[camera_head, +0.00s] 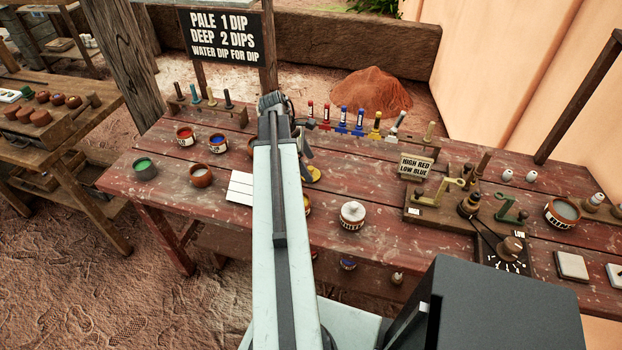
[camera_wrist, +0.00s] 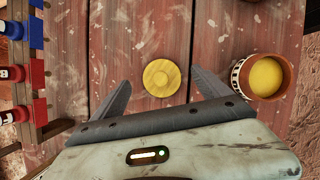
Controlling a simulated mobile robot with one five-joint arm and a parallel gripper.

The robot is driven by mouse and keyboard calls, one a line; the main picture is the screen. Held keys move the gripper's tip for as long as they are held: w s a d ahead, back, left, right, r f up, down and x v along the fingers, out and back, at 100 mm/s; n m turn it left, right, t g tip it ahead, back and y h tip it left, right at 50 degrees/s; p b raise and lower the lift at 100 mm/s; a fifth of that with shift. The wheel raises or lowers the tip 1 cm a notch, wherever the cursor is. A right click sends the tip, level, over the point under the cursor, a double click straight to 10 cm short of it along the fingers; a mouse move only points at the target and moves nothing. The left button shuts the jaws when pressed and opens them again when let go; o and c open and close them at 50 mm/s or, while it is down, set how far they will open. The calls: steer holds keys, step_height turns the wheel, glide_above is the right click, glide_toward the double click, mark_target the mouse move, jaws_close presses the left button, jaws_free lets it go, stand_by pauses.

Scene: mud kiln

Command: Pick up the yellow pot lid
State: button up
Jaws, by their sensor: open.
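The yellow pot lid (camera_wrist: 162,78) is a small round disc with a raised middle, lying on the red plank table. In the wrist view it sits between the tips of my open gripper (camera_wrist: 161,77), with a gap on either side. I cannot tell how high the fingers are above the table. In the head view the lid (camera_head: 314,174) shows just right of my arm, partly covered by my gripper (camera_head: 308,156). A pot of yellow glaze (camera_wrist: 265,77) stands open to the right of the fingers in the wrist view.
A rack of red and blue bottles (camera_wrist: 37,75) stands left of my gripper in the wrist view. Bare planks surround the lid.

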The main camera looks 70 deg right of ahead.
mark_target(309, 167)
steer(key=b+x, duration=0.1)
steer(key=x, duration=0.2)
steer(key=shift+w+b, duration=0.1)
steer(key=shift+b, duration=0.2)
steer(key=shift+r, duration=0.15)
steer(key=c, duration=1.4)
steer(key=shift+c, duration=0.2)
step_height(309, 167, up, 10)
steer(key=p, duration=1)
steer(key=shift+r+p, duration=0.15)
steer(key=shift+p, duration=0.2)
